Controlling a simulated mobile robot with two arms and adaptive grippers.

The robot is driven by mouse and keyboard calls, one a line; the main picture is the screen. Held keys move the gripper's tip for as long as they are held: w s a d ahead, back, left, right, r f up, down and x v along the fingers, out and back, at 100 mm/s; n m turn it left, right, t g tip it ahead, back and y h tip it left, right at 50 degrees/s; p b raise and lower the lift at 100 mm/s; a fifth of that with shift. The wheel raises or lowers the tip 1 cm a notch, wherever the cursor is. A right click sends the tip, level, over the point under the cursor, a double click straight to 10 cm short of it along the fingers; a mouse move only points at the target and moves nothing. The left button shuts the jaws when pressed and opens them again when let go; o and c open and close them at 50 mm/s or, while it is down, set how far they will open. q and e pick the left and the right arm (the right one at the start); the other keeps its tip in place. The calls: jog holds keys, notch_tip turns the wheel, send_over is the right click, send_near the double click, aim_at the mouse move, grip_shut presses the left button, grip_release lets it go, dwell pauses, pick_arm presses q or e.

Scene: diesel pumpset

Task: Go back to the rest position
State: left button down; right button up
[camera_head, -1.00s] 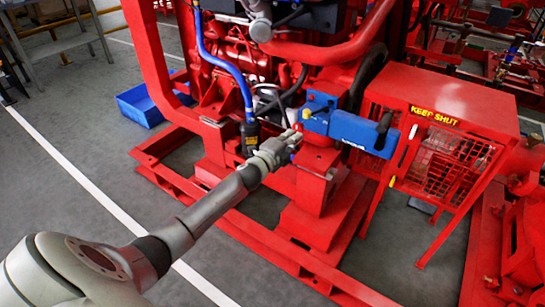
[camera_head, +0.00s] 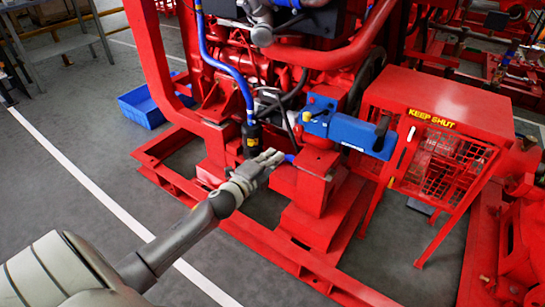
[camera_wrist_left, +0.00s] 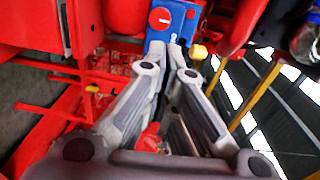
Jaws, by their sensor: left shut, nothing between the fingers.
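My left gripper (camera_head: 268,160) reaches in from the lower left in the head view, in front of the red pumpset frame (camera_head: 318,222). Its fingers are shut with nothing between them. They are apart from the blue box-like unit (camera_head: 348,131) mounted on the pumpset, which lies to their upper right. My right gripper is not in view.
A red cabinet with mesh sides and a "KEEP SHUT" label (camera_head: 431,117) stands at the right. A blue hose (camera_head: 228,66) runs down to a black fitting (camera_head: 252,138). A blue bin (camera_head: 143,105) sits on the floor at left. Grey floor (camera_head: 75,190) at left is clear.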

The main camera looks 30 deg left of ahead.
pick_arm(q)
jog(key=shift+f, duration=0.1)
dwell(0.5)
